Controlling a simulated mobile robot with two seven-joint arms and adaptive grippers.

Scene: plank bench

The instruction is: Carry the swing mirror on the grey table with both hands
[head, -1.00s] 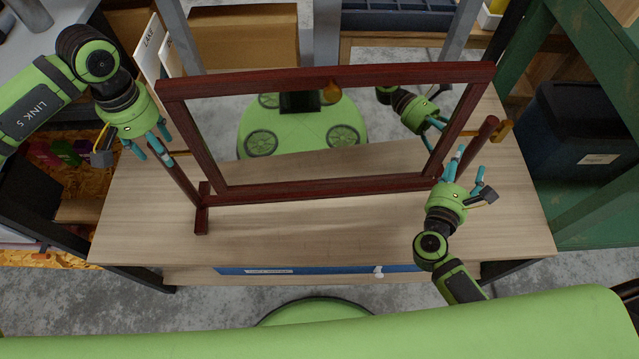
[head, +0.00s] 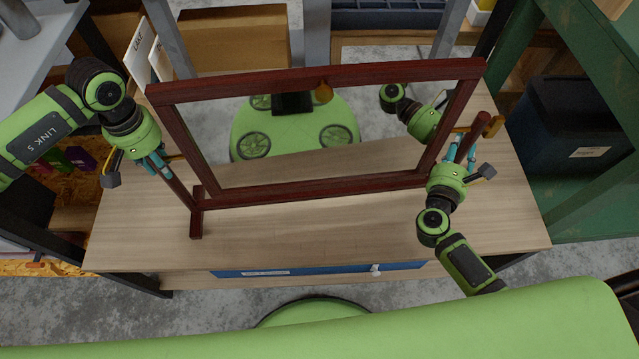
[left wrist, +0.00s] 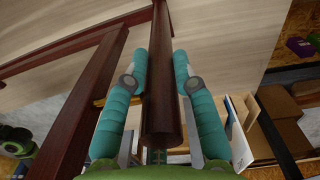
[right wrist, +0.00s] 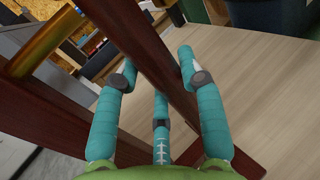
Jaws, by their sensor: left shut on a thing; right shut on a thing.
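The swing mirror (head: 315,191) has a dark red wooden frame and stands upright on a pale plank bench (head: 300,238). Its glass reflects my base and right arm. My left gripper (head: 160,163) is shut on the mirror's left post, just below its top; the left wrist view shows the post (left wrist: 160,85) between the fingers. My right gripper (head: 463,152) is shut on the right post (head: 478,130); the right wrist view shows that post (right wrist: 145,45) between the fingers. The mirror's right foot is mostly hidden behind my right gripper. A grey tabletop (head: 40,35) shows at the upper left.
White cards (head: 143,50) and a cardboard box (head: 235,38) are behind the bench at left. A dark bin (head: 565,125) sits in a green frame (head: 600,215) at right. A blue drawer front (head: 320,270) is under the bench's front edge. The bench top before the mirror is clear.

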